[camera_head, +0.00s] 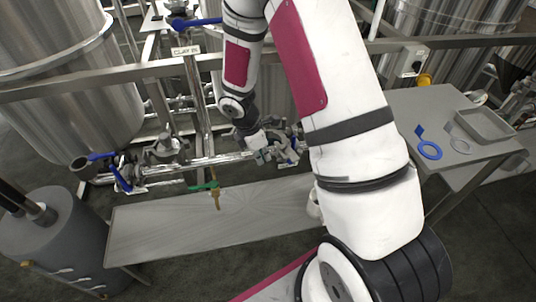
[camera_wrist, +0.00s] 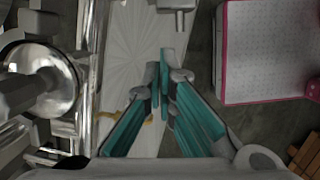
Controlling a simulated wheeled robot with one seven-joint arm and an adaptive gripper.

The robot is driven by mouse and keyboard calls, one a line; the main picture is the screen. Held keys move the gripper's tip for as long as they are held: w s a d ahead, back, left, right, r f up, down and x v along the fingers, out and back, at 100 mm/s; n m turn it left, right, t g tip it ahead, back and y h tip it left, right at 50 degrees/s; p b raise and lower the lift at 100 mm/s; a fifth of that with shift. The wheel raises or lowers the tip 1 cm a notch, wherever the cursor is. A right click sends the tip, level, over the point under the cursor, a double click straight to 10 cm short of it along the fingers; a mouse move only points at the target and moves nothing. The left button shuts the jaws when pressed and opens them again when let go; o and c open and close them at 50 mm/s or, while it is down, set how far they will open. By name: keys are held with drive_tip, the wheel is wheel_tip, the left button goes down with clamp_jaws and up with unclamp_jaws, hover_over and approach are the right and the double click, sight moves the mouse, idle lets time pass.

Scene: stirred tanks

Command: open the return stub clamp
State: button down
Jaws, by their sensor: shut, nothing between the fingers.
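My gripper (camera_head: 263,157) is at the pipe run below the rail, close to a cluster of metal fittings (camera_head: 287,150). In the wrist view its two teal fingers (camera_wrist: 165,68) are together at the tips, with nothing between them. A round polished flange-like fitting (camera_wrist: 45,90) fills the left of the wrist view, apart from the fingers. A small grey metal part (camera_wrist: 178,12) shows at the top edge, beyond the fingertips. I cannot tell for certain which of these is the return stub clamp. My arm hides part of the fittings in the head view.
A bench (camera_head: 160,228) runs below the pipes. Blue-handled valves (camera_head: 122,178) and a green-handled valve (camera_head: 205,186) stand to the left. A grey side table (camera_head: 430,105) at the right holds a blue ring tool (camera_head: 430,150) and a tray (camera_head: 486,124). A rail (camera_head: 130,72) crosses behind.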

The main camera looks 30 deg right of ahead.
drive_tip(key=a+v, duration=0.1)
drive_tip(key=v, duration=0.9)
drive_tip(key=s+r+m+t, duration=0.1)
drive_tip(key=s+r+m, duration=0.35)
drive_tip(key=r, duration=0.45)
drive_tip(key=s+r+m+t, duration=0.1)
drive_tip(key=s+r+m, duration=0.35)
drive_tip(key=r, duration=0.45)
drive_tip(key=s+a+r+m+t+y, duration=0.1)
drive_tip(key=s+a+r+m, duration=0.1)
drive_tip(key=s, duration=0.5)
drive_tip(key=s+a+r+m+t+y, duration=0.1)
drive_tip(key=s+a+r+m, duration=0.1)
drive_tip(key=s+r+m, duration=0.2)
drive_tip(key=s+m, duration=0.1)
drive_tip(key=s, duration=0.2)
drive_tip(key=shift+a+r+m+t+y, duration=0.25)
drive_tip(key=shift+a+m+t+y, duration=0.05)
drive_tip(key=shift+m+t+y, duration=0.1)
